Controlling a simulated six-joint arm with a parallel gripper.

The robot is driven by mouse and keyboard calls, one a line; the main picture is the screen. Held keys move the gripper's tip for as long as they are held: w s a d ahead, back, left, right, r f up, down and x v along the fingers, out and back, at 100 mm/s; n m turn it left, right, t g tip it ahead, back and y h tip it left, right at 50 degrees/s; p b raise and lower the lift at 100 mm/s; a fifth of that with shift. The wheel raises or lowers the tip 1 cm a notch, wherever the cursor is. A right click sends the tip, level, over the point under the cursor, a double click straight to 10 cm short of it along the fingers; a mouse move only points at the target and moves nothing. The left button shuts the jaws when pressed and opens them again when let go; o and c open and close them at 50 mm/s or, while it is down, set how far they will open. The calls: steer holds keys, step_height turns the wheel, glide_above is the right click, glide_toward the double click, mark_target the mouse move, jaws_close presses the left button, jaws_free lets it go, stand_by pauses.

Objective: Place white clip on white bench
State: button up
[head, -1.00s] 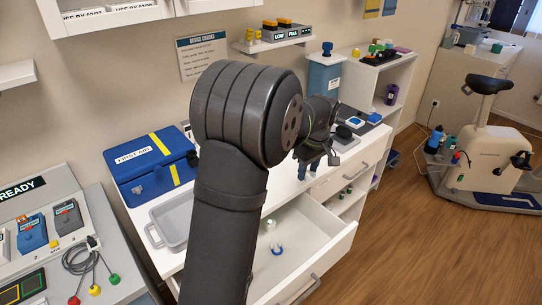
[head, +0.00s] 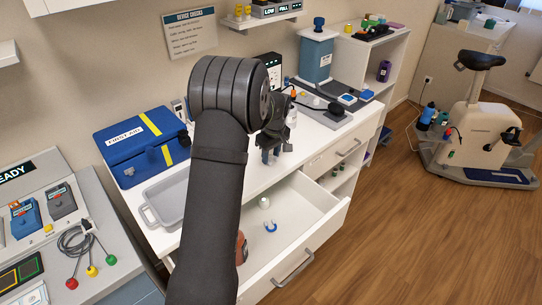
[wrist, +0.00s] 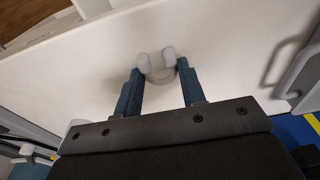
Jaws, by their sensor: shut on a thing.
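My gripper (head: 270,156) is over the front part of the white bench (head: 312,136), above the open drawer's back edge in the head view. In the wrist view my gripper (wrist: 158,78) has its two blue-grey fingers closed on the white clip (wrist: 157,63), a small pale piece with two rounded ends. The clip is held over the plain white bench top (wrist: 90,65); whether it touches the surface cannot be told. In the head view the clip is not clearly seen, and my arm covers part of the bench.
A grey tray (head: 165,200) and a blue first aid box (head: 140,145) stand left on the bench. A blue container (head: 316,60) and a black device stand at the back right. The open drawer (head: 310,210) holds a small white jar (head: 264,202) and a blue-white piece (head: 270,226).

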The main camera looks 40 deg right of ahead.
mark_target(274, 159)
steer(key=shift+f, duration=0.35)
steer(key=shift+f, duration=0.2)
steer(key=o, duration=0.9)
steer(key=shift+o, duration=0.2)
steer(key=shift+r, duration=0.1)
step_height(274, 159, up, 12)
steer(key=s, duration=0.1)
steer(key=shift+s, duration=0.25)
